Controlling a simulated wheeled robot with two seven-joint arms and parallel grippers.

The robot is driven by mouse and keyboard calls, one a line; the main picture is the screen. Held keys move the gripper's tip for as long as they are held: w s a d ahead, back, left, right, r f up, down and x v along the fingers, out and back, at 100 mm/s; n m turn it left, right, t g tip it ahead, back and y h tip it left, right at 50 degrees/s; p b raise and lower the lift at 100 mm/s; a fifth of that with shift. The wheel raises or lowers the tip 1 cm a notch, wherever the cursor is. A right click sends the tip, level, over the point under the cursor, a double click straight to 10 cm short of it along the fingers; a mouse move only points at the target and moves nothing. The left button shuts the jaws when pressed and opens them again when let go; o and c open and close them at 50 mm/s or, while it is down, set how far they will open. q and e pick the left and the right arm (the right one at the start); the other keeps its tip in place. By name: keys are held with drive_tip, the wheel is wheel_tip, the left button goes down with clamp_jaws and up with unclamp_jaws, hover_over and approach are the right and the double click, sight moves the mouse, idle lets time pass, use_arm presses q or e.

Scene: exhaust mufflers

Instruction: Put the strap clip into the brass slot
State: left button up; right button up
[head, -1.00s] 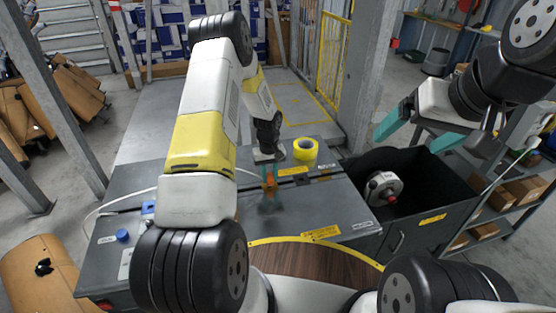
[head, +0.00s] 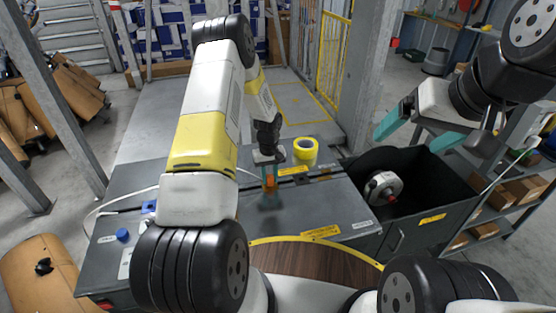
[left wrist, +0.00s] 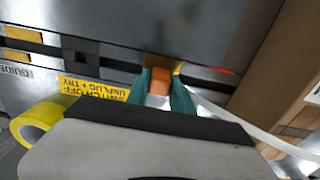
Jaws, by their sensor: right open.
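The orange strap clip (left wrist: 160,82) is between the two teal fingers of my left gripper (left wrist: 163,90) in the left wrist view. The clip also shows as a small orange patch (head: 270,182) in the head view, low over the grey bench top. A piece of brass (left wrist: 178,67), apparently the slot's edge, shows just beyond the clip; clip and fingers hide most of it. I cannot tell whether the clip has entered the slot. A white strap (left wrist: 235,120) runs from near the fingers to the lower right. My right gripper (head: 420,131) is open, empty and raised over the black bin.
Yellow tape (head: 305,150) stands on the bench (head: 320,205) close to my left gripper. A black bin (head: 425,185) with a metal-and-white part inside is to the right. A blue knob (head: 122,235) is at the left. A cardboard box (left wrist: 280,85) edges the wrist view.

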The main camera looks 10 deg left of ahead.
use_arm(q)
drive_tip(key=o, duration=0.4)
drive_tip(key=shift+r, duration=0.1)
wheel_tip(320, 180, up, 8)
drive_tip(key=shift+f, duration=0.15)
idle(0.3)
drive_tip(key=shift+r, duration=0.2)
drive_tip(key=s+d+r+m+t, duration=0.1)
drive_tip(key=s+r, duration=0.2)
drive_tip(key=r, duration=0.5)
drive_tip(key=s+r+m+t, duration=0.1)
drive_tip(key=s+r, duration=0.2)
drive_tip(key=r, duration=0.6)
drive_tip(key=s+d+r+m+t, duration=0.1)
drive_tip(key=s+r, duration=0.3)
drive_tip(key=r, duration=0.4)
drive_tip(key=s+r+m+t, duration=0.1)
drive_tip(key=s+r, duration=0.2)
drive_tip(key=s, duration=0.3)
drive_tip(key=s+d+r+m+t+h, duration=0.1)
drive_tip(key=s+r, duration=0.2)
drive_tip(key=s, duration=0.4)
drive_tip(key=s+d+r+t+h, duration=0.1)
drive_tip(key=s+r, duration=0.2)
drive_tip(key=s, duration=0.3)
drive_tip(key=shift+s+d+r+m, duration=0.1)
drive_tip(key=shift+s+r+m, duration=0.1)
drive_tip(key=shift+r+m, duration=0.2)
